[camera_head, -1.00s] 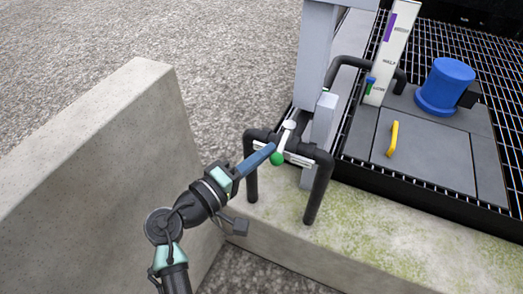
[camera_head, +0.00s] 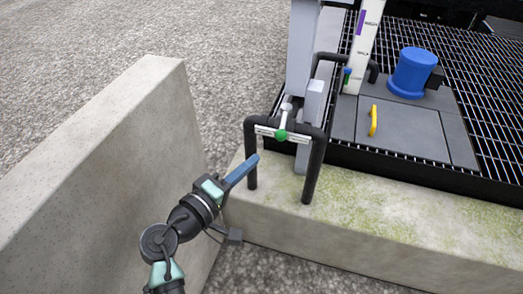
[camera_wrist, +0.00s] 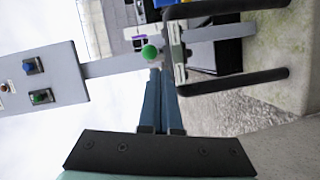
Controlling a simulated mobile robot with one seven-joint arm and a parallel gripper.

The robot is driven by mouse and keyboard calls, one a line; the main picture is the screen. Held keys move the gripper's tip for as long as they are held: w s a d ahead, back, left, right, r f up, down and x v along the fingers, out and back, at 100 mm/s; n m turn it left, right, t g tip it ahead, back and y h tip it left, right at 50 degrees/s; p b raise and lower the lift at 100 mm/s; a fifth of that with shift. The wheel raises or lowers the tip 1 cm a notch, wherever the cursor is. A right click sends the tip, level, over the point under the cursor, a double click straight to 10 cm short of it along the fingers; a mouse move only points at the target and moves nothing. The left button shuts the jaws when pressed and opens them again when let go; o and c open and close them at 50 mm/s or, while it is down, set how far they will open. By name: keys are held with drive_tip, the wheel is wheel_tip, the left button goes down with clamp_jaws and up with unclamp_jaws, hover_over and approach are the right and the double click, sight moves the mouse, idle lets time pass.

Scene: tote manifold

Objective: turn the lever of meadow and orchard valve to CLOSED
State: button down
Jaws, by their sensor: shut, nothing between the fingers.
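A valve with a green-knobbed lever (camera_head: 281,134) sits on a black pipe arch (camera_head: 313,165) on the concrete ledge. The lever lies across the arch's top bar, its knob toward me. White label plates (camera_head: 265,131) flank it; their lettering is too small to read. My gripper (camera_head: 254,159) is shut and empty, in front of and below the knob, with a gap between them. In the wrist view, the green knob (camera_wrist: 150,52) appears just beyond my closed fingertips (camera_wrist: 160,72), with the label plate (camera_wrist: 179,55) beside it.
A concrete wall (camera_head: 110,150) stands close on the left of my arm. Behind the valve are a grey post (camera_head: 302,50), a white level gauge (camera_head: 362,45), a blue cylinder (camera_head: 411,75) and a yellow handle (camera_head: 373,120). A grey panel with buttons (camera_wrist: 45,75) shows in the wrist view.

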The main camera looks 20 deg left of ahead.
wheel_tip(320, 180, down, 9)
drive_tip(key=d+m+g+y, duration=0.2)
drive_tip(key=m+g+y, duration=0.1)
drive_tip(key=m+t+y+p, duration=0.4)
drive_tip(key=m+y, duration=0.5)
drive_tip(key=m, duration=1.6)
approach(284, 122)
drive_tip(key=s+d+f+t+b, duration=0.1)
drive_tip(key=s+d+f, duration=0.2)
drive_tip(key=d, duration=0.4)
drive_tip(key=w+a+r, duration=0.1)
drive_tip(key=w+a, duration=0.6)
drive_tip(key=w, duration=0.2)
drive_tip(key=shift+a+r, duration=0.25)
